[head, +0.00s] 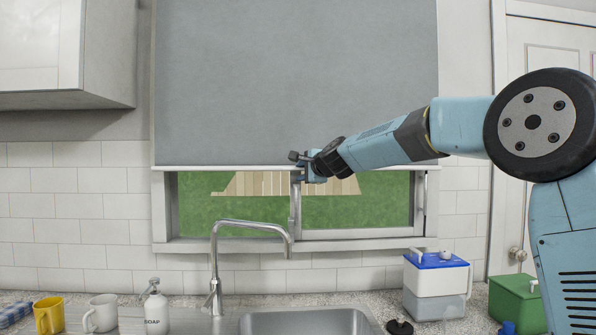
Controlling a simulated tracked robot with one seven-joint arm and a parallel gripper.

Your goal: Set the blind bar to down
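The grey blind (295,80) hangs over the window and covers most of it. Its white bottom bar (220,167) runs level across the window, with a strip of glass showing below it. My gripper (298,167) is at about the middle of the bar, in front of it or touching it; I cannot tell which. The fingers are small and partly overlap the bar, so whether they are open or shut on it is unclear.
A tall faucet (216,255) rises below my gripper over the sink (310,322). A soap bottle (154,308), white mug (101,313) and yellow mug (48,315) stand left. A blue-lidded container (435,288) and green box (515,303) stand right.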

